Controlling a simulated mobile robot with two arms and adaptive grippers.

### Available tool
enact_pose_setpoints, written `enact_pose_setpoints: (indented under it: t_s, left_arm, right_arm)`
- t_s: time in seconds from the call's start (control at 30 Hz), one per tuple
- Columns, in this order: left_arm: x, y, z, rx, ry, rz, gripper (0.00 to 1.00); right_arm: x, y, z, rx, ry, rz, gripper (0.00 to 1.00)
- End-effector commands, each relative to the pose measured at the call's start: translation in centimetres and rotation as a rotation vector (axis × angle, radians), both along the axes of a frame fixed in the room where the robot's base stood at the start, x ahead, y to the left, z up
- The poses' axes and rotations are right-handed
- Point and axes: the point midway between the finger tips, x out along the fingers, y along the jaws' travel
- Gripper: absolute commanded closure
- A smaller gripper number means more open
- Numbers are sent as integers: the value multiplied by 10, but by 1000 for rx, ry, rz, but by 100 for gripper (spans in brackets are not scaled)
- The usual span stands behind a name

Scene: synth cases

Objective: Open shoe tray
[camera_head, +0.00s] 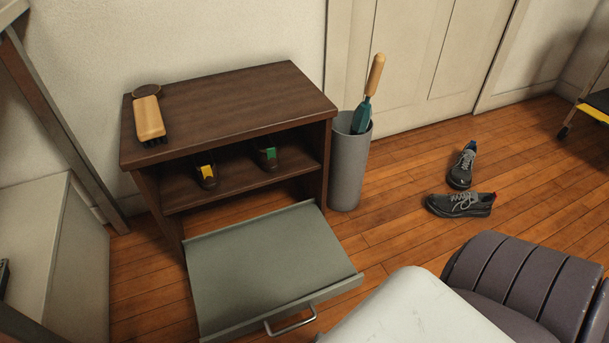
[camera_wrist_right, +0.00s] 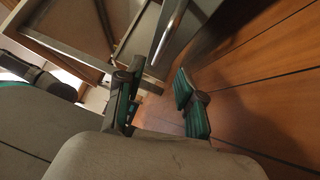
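The shoe tray (camera_head: 270,262) is a flat grey-green panel low at the front of a dark brown shoe rack (camera_head: 228,105). It stands well out from the rack over the floor. Its metal bar handle (camera_head: 291,321) is on the front edge. My right gripper (camera_wrist_right: 159,75) shows in the right wrist view with its two dark-and-teal fingers apart and nothing between them. A metal bar, seemingly the handle (camera_wrist_right: 170,32), lies just beyond the fingertips. In the head view, my pale arm part hides the right fingers. My left gripper is not in view.
A wooden brush (camera_head: 149,119) and a round tin (camera_head: 147,91) are on the rack top. Yellow- and green-marked shoes (camera_head: 206,176) sit on its shelf. A grey bin (camera_head: 349,165) stands right of it. Dark shoes (camera_head: 460,204) lie on the floor. A pale cabinet (camera_head: 75,270) is at left.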

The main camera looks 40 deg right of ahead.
Motion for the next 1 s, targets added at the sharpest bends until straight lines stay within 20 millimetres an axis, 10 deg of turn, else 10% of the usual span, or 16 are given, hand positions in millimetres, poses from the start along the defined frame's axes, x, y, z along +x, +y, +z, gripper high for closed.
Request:
enact_pose_setpoints:
  t_s: [0.3, 1.0]
  left_arm:
    - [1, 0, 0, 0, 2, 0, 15]
    - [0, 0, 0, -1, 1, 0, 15]
  right_arm:
    - [-30, -17, -4, 0, 0, 0, 63]
    - [-31, -18, -5, 0, 0, -1, 63]
